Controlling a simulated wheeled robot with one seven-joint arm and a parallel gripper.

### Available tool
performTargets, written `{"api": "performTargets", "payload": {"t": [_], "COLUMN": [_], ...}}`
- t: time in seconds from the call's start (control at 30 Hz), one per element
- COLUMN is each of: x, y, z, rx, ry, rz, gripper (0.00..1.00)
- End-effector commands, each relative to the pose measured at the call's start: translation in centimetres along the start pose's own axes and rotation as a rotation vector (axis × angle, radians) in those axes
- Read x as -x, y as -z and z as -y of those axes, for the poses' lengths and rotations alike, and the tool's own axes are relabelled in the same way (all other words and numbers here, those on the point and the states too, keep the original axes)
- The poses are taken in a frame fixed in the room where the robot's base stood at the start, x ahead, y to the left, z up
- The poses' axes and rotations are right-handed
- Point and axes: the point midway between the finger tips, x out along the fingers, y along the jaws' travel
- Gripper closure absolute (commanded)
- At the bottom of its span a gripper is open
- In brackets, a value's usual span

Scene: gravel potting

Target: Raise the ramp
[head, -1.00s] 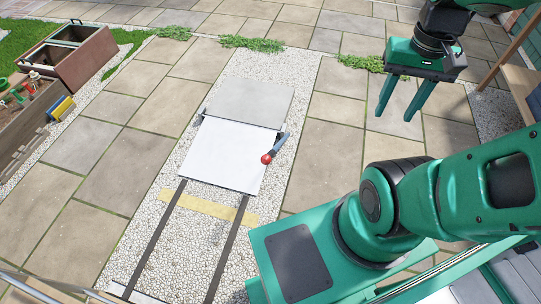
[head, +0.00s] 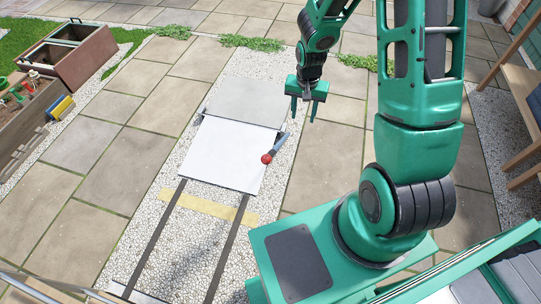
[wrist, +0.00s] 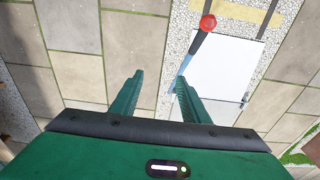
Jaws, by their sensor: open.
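The ramp is a white panel (head: 220,152) lying flat on the gravel strip, with a grey panel (head: 248,100) behind it. A lever with a blue-grey shaft and a red knob (head: 266,159) stands at the white panel's right edge. The white panel (wrist: 228,62) and red knob (wrist: 207,22) also show in the wrist view. My gripper (head: 303,112) is open and empty, above the paving to the right of the grey panel, beyond the lever. In the wrist view my gripper's right finger (wrist: 159,80) overlaps the view near the lever's shaft end; contact is not visible.
Two dark rails (head: 227,250) run from the white panel toward me, crossing a yellow strip (head: 208,207). Wooden planters (head: 68,52) stand at the left, a wooden bench (head: 518,100) at the right. The paving between is mostly clear.

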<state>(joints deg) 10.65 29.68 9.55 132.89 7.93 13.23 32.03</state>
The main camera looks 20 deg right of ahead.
Motion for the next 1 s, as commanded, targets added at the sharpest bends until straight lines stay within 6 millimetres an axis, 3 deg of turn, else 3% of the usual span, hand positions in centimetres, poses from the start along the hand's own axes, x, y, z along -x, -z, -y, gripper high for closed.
{"api": "performTargets", "payload": {"t": [0.03, 0.1, 0.3, 0.53, 0.77, 1.0], "x": [-2.2, -4.8, -10.7, -13.7, -15.4, -19.1], "y": [-0.6, -1.2, -3.6, -5.1, -5.4, -5.7], "z": [1.2, 3.0, 7.1, 9.3, 9.7, 10.2], "rx": [-0.008, -0.025, -0.081, -0.12, -0.125, -0.125], "ry": [0.014, 0.04, 0.106, 0.147, 0.151, 0.15], "rz": [0.015, 0.024, 0.055, 0.073, 0.076, 0.077], "gripper": [0.58, 0.58, 0.58, 0.58, 0.58, 0.58]}}
